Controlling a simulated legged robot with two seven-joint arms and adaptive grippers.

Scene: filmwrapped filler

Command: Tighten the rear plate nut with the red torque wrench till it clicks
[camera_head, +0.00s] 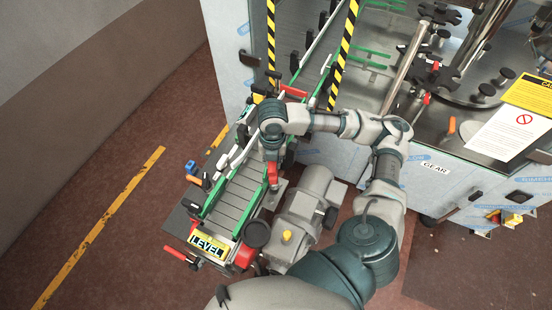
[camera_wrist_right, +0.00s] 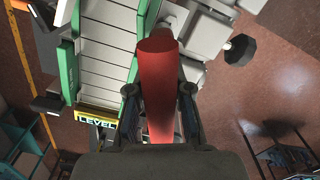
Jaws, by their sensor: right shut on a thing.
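My right gripper (camera_head: 272,158) points down over the right side of the conveyor. It is shut on a red cylindrical handle, which I take to be the red torque wrench (camera_head: 273,173). In the right wrist view the red torque wrench (camera_wrist_right: 158,85) lies between the two fingers of my right gripper (camera_wrist_right: 158,92), and its round end faces the camera. The far end of the wrench is hidden, so I cannot tell what it touches. I cannot make out the rear plate nut in either view. My left gripper is not in view.
The slatted conveyor (camera_head: 234,196) has green side rails and a yellow LEVEL sign (camera_head: 208,246). A grey motor (camera_head: 308,195) stands right of it, close under my arm. The filling machine (camera_head: 430,170) fills the upper right. Open floor (camera_head: 60,190) lies left.

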